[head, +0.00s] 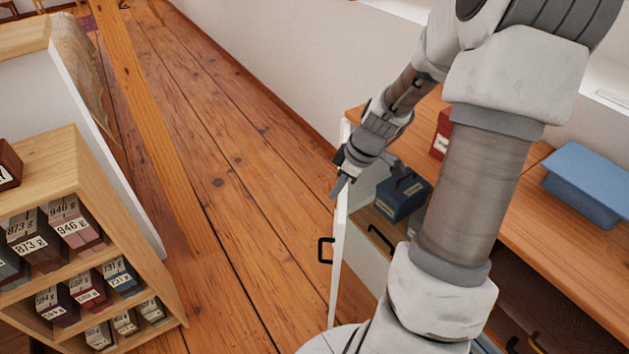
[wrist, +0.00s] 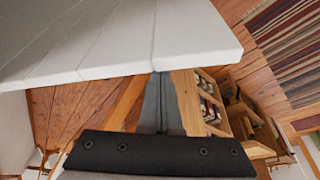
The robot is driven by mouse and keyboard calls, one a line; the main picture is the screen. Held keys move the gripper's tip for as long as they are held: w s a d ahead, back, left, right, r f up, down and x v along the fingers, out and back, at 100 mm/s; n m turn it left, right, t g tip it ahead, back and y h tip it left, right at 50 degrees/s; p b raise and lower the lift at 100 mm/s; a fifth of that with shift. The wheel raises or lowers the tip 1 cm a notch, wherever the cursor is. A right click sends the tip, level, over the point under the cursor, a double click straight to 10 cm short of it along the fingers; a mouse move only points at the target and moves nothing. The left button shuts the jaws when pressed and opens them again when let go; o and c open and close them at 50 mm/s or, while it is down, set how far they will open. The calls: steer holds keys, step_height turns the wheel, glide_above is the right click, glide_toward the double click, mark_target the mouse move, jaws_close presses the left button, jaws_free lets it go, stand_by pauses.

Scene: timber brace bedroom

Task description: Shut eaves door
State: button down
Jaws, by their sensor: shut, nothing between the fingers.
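The eaves door (head: 339,262) is a white panel with a black handle (head: 325,250) on its left side. It stands open, edge-on to the head view, out from the low wooden unit along the right wall. My gripper (head: 337,190) is at the door's upper part, fingers pointing down at its left side. In the wrist view my gripper (wrist: 158,80) is shut and empty, its fingertips at the edge of a white panel (wrist: 120,45), apparently the door. I cannot tell whether they touch. My arm hides part of the unit behind.
A blue box (head: 403,195) sits in the opening behind the door. A red box (head: 441,135) and a blue lidded box (head: 590,185) are on the right. A wooden shelf (head: 75,165) with several labelled boxes stands left. Plank floor (head: 225,190) between is clear.

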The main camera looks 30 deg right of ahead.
steer(key=s+d+n+g+y+p, duration=0.1)
steer(key=s+d+n+p, duration=0.3)
steer(key=d, duration=0.7)
steer(key=shift+s+d+n, duration=0.35)
steer(key=shift+d+n, duration=0.05)
steer(key=shift+n, duration=0.2)
